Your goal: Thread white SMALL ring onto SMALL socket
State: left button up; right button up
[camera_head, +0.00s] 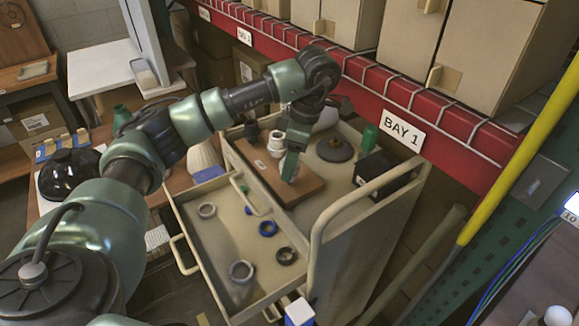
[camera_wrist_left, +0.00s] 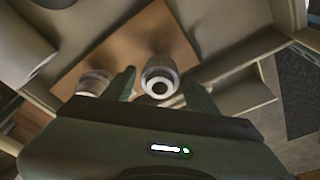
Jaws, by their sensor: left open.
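My left gripper (camera_head: 290,172) is over the wooden board on the cart, pointing down, open. In the left wrist view, its fingers (camera_wrist_left: 160,90) stand on either side of a pale round socket (camera_wrist_left: 160,70) with a dark central hole. I cannot tell whether a ring sits on this socket or whether the fingers touch it. Another white socket (camera_head: 277,142) stands on the board beside the gripper. Which one is the small white ring is unclear. My right gripper is not seen.
The cart handle (camera_head: 318,225) rises in front.

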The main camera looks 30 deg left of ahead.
pick_arm(q)
grip_shut()
jog(key=m+b, duration=0.1)
jog(key=m, duration=0.2)
jog(key=shift+f+m+t, duration=0.15)
jog(key=shift+m+t, duration=0.25)
jog(key=m+b, duration=0.1)
jog(key=m, duration=0.2)
jog(key=shift+s+t, duration=0.1)
jog(key=shift+t, duration=0.2)
jog(key=shift+m+b, duration=0.5)
jog(key=shift+m, duration=0.5)
jog(key=m+t, duration=0.1)
jog(key=m, duration=0.1)
jog(key=shift+m+b, duration=0.4)
jog(key=shift+m+h, duration=0.3)
jog(key=shift+m, duration=0.8)
